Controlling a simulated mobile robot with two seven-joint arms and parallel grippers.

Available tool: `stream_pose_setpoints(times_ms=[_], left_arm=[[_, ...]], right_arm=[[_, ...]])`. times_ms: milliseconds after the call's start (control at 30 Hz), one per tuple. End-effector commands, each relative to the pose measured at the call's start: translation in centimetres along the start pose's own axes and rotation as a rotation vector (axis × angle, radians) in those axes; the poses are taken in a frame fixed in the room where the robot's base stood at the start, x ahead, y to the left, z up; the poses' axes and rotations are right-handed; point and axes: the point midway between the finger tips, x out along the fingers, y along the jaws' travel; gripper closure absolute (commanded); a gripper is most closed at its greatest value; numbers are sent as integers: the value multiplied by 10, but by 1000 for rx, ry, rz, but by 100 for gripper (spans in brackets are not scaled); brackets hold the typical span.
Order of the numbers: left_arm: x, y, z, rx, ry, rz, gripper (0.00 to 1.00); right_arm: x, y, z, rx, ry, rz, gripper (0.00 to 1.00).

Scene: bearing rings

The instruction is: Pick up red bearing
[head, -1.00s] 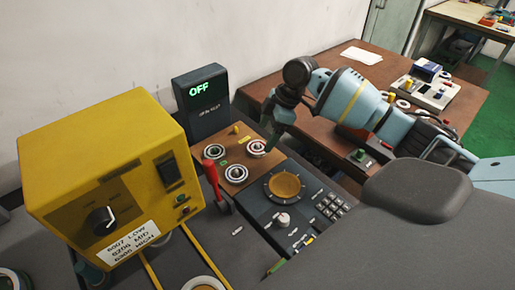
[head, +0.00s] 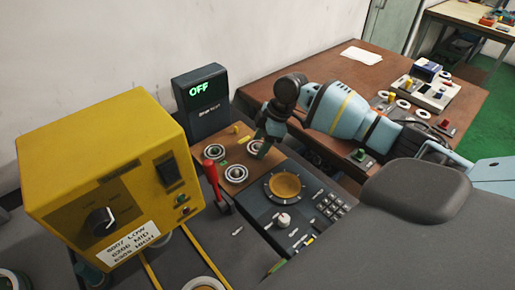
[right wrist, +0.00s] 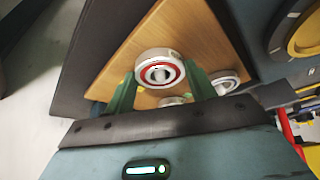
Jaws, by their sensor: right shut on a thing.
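The red bearing (right wrist: 160,70), a metal ring with a red band inside its rim, sits between the two green fingers of my right gripper (right wrist: 163,88) in the right wrist view. My right gripper (head: 261,143) is shut on it, over the far right part of the wooden board (right wrist: 190,30). In the head view the bearing (head: 257,148) is partly hidden by the fingers. I cannot tell whether it is clear of the board. My left gripper is not in view.
Two more bearings (head: 214,152) (head: 237,173) lie on the board, close to my right gripper. A red lever (head: 211,172) stands at the board's near left. A black display (head: 203,100) reading OFF stands behind. A yellow box (head: 100,170) fills the left.

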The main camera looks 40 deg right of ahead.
Motion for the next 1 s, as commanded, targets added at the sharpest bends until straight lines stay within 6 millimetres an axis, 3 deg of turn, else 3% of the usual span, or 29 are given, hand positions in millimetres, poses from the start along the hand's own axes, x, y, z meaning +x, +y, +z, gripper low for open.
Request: stream_pose_setpoints(times_ms=[367,800,1000], left_arm=[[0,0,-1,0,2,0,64],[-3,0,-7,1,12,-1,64],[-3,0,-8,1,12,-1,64]], right_arm=[[-9,1,-4,-1,3,3,76],[-78,1,-33,-2,4,4,76],[-92,0,-38,0,2,1,76]])
